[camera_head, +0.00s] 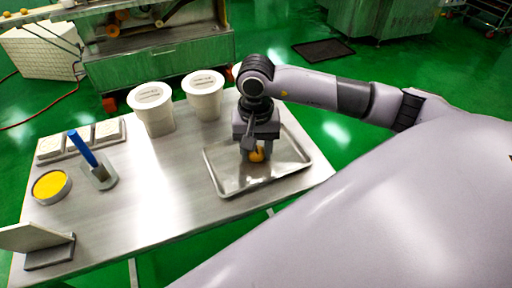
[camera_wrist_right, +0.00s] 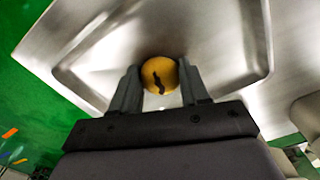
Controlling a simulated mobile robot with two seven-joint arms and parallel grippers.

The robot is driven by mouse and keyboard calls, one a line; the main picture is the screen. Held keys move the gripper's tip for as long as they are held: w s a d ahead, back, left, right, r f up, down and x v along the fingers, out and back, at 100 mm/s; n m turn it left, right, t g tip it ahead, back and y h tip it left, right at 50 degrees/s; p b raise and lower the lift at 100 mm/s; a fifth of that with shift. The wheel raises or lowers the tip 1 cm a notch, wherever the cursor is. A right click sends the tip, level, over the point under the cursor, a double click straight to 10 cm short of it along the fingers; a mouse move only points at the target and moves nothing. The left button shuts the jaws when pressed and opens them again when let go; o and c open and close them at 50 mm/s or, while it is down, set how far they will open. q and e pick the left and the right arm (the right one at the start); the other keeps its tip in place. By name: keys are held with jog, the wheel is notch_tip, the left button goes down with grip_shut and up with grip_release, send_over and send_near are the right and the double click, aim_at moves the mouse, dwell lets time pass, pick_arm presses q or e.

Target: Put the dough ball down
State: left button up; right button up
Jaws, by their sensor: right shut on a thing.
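The yellow-orange dough ball (camera_head: 257,155) is between the fingers of my right gripper (camera_head: 256,156), over the metal tray (camera_head: 226,185). In the right wrist view the ball (camera_wrist_right: 160,75) has a dark, irregular mark on it, and the right gripper (camera_wrist_right: 160,85) is shut on it. The tray (camera_wrist_right: 255,40) lies behind the ball in that view. I cannot tell whether the ball touches the tray floor. My left gripper is not in view.
Two white tubs (camera_head: 153,108) (camera_head: 204,95) stand behind the tray's left side. A blue-handled tool (camera_head: 83,149), a round yellow-filled dish (camera_head: 51,186) and a grey stand (camera_head: 50,250) are on the table's left. Bare tabletop (camera_head: 160,195) lies between.

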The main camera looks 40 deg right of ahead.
jog(key=shift+f, duration=0.1)
jog(key=o, duration=0.8)
jog(key=shift+r, duration=0.2)
notch_tip(320, 180, up, 12)
jog(key=shift+f+b, duration=0.1)
jog(key=shift+b, duration=0.3)
